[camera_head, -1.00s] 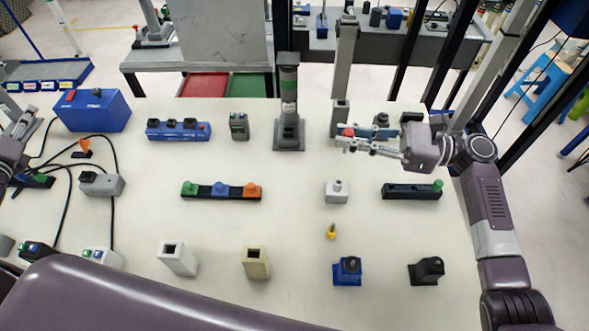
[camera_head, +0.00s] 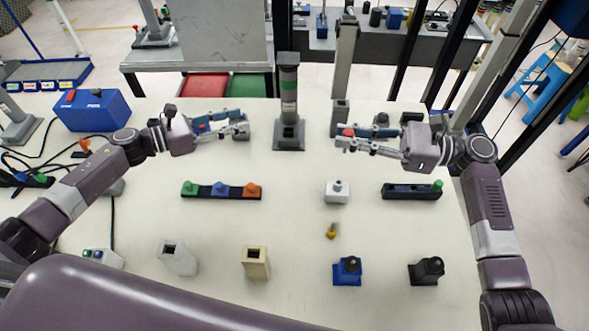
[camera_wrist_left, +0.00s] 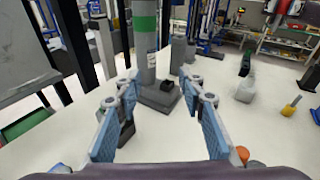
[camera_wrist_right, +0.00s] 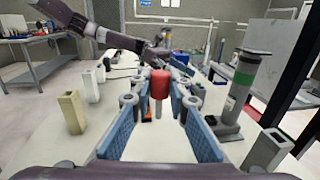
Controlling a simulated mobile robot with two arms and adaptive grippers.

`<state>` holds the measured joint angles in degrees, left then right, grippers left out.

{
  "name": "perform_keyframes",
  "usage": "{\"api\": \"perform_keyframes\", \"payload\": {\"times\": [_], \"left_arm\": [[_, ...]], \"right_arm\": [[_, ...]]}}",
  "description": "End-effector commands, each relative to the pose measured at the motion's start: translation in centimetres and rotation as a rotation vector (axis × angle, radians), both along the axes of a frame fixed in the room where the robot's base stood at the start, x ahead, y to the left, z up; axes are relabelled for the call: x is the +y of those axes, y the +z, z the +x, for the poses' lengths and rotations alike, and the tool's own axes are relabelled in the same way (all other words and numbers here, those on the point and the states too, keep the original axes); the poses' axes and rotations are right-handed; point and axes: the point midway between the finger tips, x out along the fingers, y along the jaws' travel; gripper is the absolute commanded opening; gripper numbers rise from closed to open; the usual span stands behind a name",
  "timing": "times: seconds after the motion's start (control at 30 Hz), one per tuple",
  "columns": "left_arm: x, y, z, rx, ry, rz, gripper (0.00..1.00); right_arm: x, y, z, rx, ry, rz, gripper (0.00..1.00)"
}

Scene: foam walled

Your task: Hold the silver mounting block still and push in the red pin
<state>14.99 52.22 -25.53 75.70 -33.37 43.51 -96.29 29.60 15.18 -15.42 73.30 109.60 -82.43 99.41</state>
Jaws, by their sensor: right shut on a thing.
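In the right wrist view the red pin (camera_wrist_right: 160,85) stands upright between the fingertips. My left gripper (camera_head: 245,129) is open and empty over the back of the table, left of the tall grey post (camera_head: 288,110). It partly hides a small grey block behind it.
A dark strip (camera_head: 208,197) with green, blue and orange pins lies mid-table. A yellow pin (camera_head: 331,231), white block (camera_head: 178,258), beige block (camera_head: 256,262), blue block (camera_head: 347,272) and black block (camera_head: 427,271) are nearer. The tabletop between them is clear.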

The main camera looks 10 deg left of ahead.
Motion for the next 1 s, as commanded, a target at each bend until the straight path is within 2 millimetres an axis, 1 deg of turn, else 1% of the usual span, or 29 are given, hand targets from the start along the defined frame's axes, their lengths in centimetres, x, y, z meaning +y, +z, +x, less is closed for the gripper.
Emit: {"api": "perform_keyframes", "payload": {"times": [0.03, 0.07, 0.1, 0.2, 0.3, 0.4, 0.5, 0.57, 0.67, 0.77, 1.0], "left_arm": [[-3.0, -0.2, -0.6, -0.001, -0.076, 0.018, 0.37], [-4.6, -0.5, -1.1, 0.003, -0.122, 0.032, 0.37], [-6.7, -0.9, -1.8, 0.007, -0.182, 0.053, 0.37], [-11.2, -1.9, -3.9, 0.017, -0.324, 0.106, 0.37], [-14.6, -2.9, -5.9, 0.025, -0.442, 0.16, 0.37], [-16.7, -3.8, -7.5, 0.032, -0.528, 0.205, 0.37], [-17.9, -4.3, -8.5, 0.036, -0.578, 0.232, 0.37], [-18.3, -4.5, -8.8, 0.038, -0.592, 0.24, 0.37], [-19.2, -4.9, -8.8, 0.04, -0.598, 0.243, 0.37], [-20.6, -5.5, -8.5, 0.038, -0.597, 0.242, 0.37], [-24.9, -7.2, -7.8, 0.038, -0.596, 0.24, 0.37]], "right_arm": [[0.0, 0.0, 0.0, 0.0, 0.0, 0.0, 0.0], [0.0, 0.0, 0.0, 0.0, 0.0, 0.0, 0.0], [0.0, 0.0, 0.0, 0.0, 0.0, 0.0, 0.0], [0.0, 0.0, 0.0, 0.0, 0.0, 0.0, 0.0], [0.0, 0.0, 0.0, 0.0, 0.0, 0.0, 0.0], [0.0, 0.0, 0.0, 0.0, 0.0, 0.0, 0.0], [0.0, 0.0, 0.0, 0.0, 0.0, 0.0, 0.0], [0.0, 0.0, 0.0, 0.0, 0.0, 0.0, 0.0], [0.0, 0.0, 0.0, 0.0, 0.0, 0.0, 0.0], [0.0, 0.0, 0.0, 0.0, 0.0, 0.0, 0.0], [0.0, 0.0, 0.0, 0.0, 0.0, 0.0, 0.0]]}}
